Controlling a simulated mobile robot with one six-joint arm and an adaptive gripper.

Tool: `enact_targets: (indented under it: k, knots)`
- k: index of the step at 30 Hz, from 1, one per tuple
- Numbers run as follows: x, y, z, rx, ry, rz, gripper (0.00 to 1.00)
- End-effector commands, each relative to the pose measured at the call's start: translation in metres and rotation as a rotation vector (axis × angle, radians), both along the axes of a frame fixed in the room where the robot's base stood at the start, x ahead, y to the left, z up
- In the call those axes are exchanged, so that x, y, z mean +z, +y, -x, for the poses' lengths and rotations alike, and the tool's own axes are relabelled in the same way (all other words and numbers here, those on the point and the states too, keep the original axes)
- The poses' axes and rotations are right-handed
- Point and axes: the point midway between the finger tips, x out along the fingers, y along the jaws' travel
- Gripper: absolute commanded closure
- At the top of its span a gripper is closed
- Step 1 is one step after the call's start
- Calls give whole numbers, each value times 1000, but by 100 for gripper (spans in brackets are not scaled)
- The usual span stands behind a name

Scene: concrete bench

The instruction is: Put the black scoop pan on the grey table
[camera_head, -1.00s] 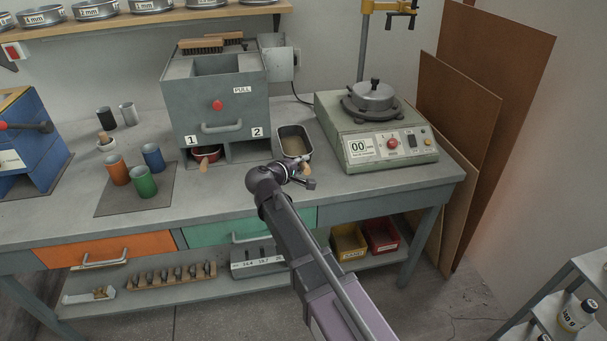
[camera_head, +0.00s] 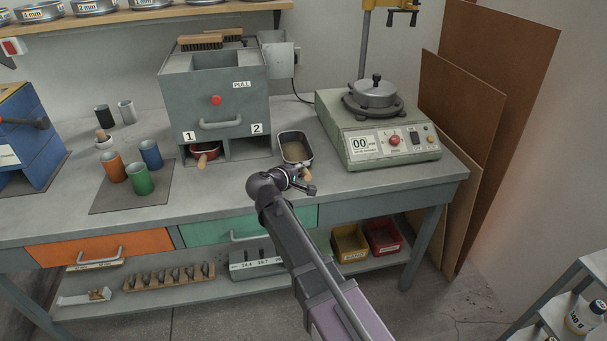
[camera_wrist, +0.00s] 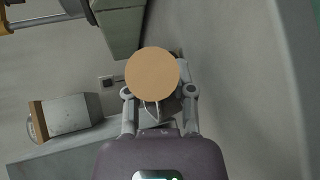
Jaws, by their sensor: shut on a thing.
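The black scoop pan (camera_head: 294,149) is a dark rectangular pan with brownish contents and a wooden handle (camera_head: 307,174). It is over the right-middle of the grey table (camera_head: 225,190), right of the grey box; whether it touches the top I cannot tell. My gripper (camera_head: 302,182) is at the handle near the table's front edge. In the wrist view my gripper (camera_wrist: 158,100) is shut on the handle, whose round tan end (camera_wrist: 152,75) faces the camera and hides the pan.
The grey box (camera_head: 210,105) has two openings; a red pan (camera_head: 205,150) sits in opening 1, and opening 2 looks empty. A green machine (camera_head: 385,140) stands right. Orange, blue and green cups (camera_head: 142,180) stand on a mat at left. Table top in front of the box is clear.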

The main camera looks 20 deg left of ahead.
Motion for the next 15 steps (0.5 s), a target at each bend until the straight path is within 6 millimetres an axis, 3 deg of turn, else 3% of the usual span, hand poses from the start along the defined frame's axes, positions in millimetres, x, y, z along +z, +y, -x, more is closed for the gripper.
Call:
enact_targets:
  k: [12, 13, 15]
  knots:
    - [-3, 0, 0, 0, -1, 0, 100]
    - [-2, 0, 0, 0, 0, 0, 62]
    - [-2, 0, 0, 0, 0, 0, 41]
